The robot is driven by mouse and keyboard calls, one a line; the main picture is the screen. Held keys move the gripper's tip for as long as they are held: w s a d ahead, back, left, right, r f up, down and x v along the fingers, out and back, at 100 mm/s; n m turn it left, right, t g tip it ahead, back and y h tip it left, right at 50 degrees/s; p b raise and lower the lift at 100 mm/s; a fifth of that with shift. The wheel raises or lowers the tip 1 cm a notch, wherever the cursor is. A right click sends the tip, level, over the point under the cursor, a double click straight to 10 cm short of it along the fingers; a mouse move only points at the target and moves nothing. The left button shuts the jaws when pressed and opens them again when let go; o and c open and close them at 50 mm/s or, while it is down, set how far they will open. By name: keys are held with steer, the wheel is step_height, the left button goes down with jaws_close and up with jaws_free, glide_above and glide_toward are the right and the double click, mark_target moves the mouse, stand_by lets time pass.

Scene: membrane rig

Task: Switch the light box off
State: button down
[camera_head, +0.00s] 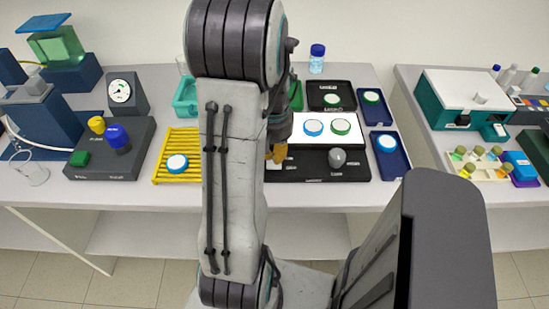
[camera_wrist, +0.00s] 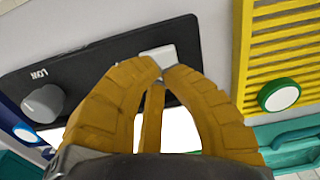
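The light box (camera_head: 305,172) is a black unit with a bright white, lit-looking panel (camera_head: 356,137) in the head view. Its front strip also shows in the wrist view (camera_wrist: 95,60), with a grey round knob (camera_wrist: 43,103) and a pale rocker switch (camera_wrist: 160,53). My gripper's yellow fingers (camera_wrist: 163,72) are together at the tips, with nothing seen between them. The tips overlap the lower edge of the switch in the wrist view; I cannot tell whether they touch it. In the head view my gripper (camera_head: 277,154) is at the box's left end, partly hidden by my arm.
A yellow slatted rack (camera_head: 177,142) is left of the box. Blue trays (camera_head: 399,164) stand on its right. A grey button console (camera_head: 103,165) is further left.

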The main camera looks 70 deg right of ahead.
mark_target(274, 163)
steer(key=shift+f+b, duration=1.1)
steer(key=shift+f, duration=0.2)
stand_by(0.6)
steer(key=shift+r, duration=0.15)
steer(key=shift+r+p, duration=2.85)
steer(key=shift+r, duration=0.6)
